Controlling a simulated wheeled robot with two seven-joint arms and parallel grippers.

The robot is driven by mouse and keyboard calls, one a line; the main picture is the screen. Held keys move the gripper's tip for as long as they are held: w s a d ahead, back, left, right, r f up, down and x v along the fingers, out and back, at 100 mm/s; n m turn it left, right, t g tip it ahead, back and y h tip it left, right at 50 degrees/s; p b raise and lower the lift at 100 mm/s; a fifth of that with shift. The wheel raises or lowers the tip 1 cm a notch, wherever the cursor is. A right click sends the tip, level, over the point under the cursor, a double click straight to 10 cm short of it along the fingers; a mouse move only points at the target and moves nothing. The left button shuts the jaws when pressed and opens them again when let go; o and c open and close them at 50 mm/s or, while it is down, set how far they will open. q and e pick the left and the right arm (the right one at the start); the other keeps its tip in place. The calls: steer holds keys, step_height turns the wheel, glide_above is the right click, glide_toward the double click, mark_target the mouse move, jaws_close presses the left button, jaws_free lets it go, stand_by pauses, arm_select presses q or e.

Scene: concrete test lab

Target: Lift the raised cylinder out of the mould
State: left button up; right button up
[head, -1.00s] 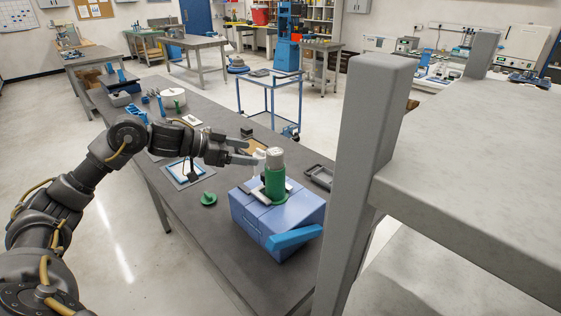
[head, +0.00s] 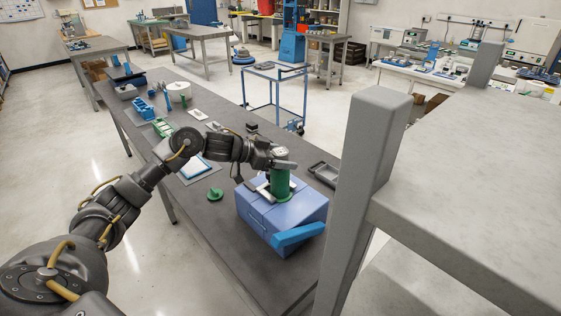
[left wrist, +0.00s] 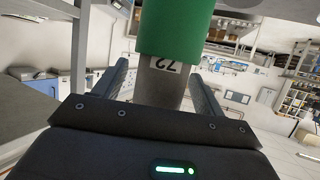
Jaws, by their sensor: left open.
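The grey cylinder (left wrist: 163,82) stands up out of the green mould (head: 281,187), which stands upright on top of a blue box (head: 262,225). In the left wrist view the picture is upside down, so the green mould (left wrist: 176,28) is at the top. A label reading "72" is on the cylinder's side. My left gripper (left wrist: 158,80) is open, with one finger on each side of the cylinder; gaps show between fingers and cylinder. In the head view the left gripper largely hides the cylinder. My right gripper is not in view.
A green disc (head: 215,194) lies on the grey bench left of the blue box. A dark tray (head: 323,173) lies behind right. A blue lever (head: 298,236) sticks out at the box's front. A grey post (head: 360,190) stands close on the right.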

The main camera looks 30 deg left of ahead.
arm_select(q)
steer(key=shift+w+d+f, duration=0.25)
steer(key=shift+w+d, duration=0.1)
steer(key=shift+c, duration=0.9)
steer(key=c, duration=1.2)
steer(key=shift+r, duration=0.1)
step_height(320, 180, up, 10)
steer(key=shift+b, duration=0.9)
